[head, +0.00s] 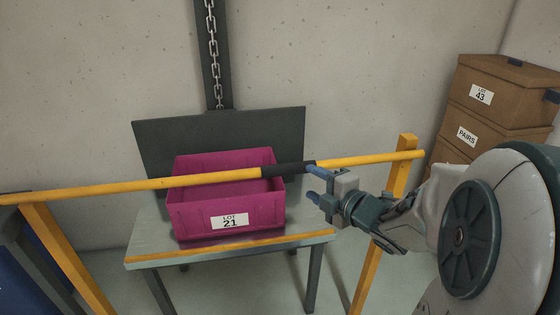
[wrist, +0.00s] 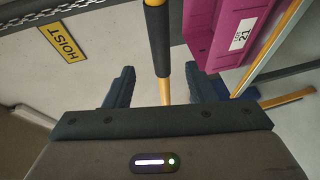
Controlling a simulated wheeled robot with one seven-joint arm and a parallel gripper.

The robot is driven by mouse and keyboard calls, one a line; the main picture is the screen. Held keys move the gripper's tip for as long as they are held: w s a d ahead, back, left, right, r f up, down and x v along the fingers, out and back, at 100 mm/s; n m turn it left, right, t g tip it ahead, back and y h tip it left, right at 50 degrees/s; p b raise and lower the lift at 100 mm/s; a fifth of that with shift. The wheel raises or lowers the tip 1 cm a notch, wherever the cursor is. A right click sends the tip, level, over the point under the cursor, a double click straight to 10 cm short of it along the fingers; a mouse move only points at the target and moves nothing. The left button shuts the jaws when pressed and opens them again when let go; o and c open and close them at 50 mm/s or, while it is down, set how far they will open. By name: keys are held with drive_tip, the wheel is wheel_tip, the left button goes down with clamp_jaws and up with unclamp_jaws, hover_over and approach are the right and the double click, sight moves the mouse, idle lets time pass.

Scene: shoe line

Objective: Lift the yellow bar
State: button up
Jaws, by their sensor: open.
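The yellow bar (head: 130,186) lies level across the head view, in front of a magenta bin, with a black grip sleeve (head: 285,169) on its middle. It rests on yellow posts at both sides. My gripper (head: 312,181) is open at the right end of the sleeve, its upper finger overlapping the bar and its lower finger below it. In the wrist view, the bar (wrist: 165,91) runs between the two spread fingers of my gripper (wrist: 160,69), with its black sleeve (wrist: 157,42) farther ahead. Neither finger visibly presses on it. How deep it sits between them is unclear.
The magenta bin (head: 225,205), labelled LOT 21, stands on a small table (head: 150,235) behind the bar. A chain (head: 212,50) hangs down a dark column behind. Brown boxes (head: 500,95) are stacked at the right. A yellow HOIST sign (wrist: 68,45) shows in the wrist view.

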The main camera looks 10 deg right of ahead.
sight(284, 166)
drive_tip(key=p+x, duration=0.2)
drive_tip(key=x, duration=1.1)
drive_tip(key=shift+f+p, duration=0.1)
drive_tip(key=shift+p, duration=0.25)
clamp_jaws()
